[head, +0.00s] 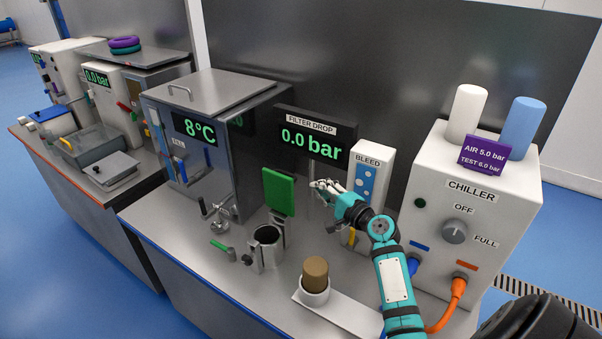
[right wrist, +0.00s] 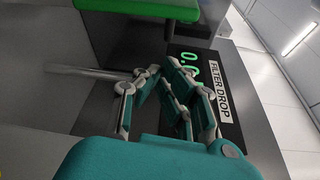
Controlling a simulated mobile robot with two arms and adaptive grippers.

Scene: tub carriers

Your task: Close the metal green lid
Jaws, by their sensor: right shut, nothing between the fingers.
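The green lid (head: 279,192) stands upright and open, behind the round opening of a metal cup-shaped housing (head: 266,247) on the steel bench. In the right wrist view part of the green lid (right wrist: 150,8) shows along the top edge. My right gripper (head: 318,187) is to the right of the lid, at about its height in the picture, with a visible gap between them. Its fingers (right wrist: 170,92) are shut and empty. My left gripper is in neither view.
A green-handled valve (head: 222,248) lies left of the housing. A white cup with a brown cylinder (head: 315,276) stands in front on the right. The FILTER DROP display (head: 312,138) is behind, and the chiller box (head: 465,210) stands to the right.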

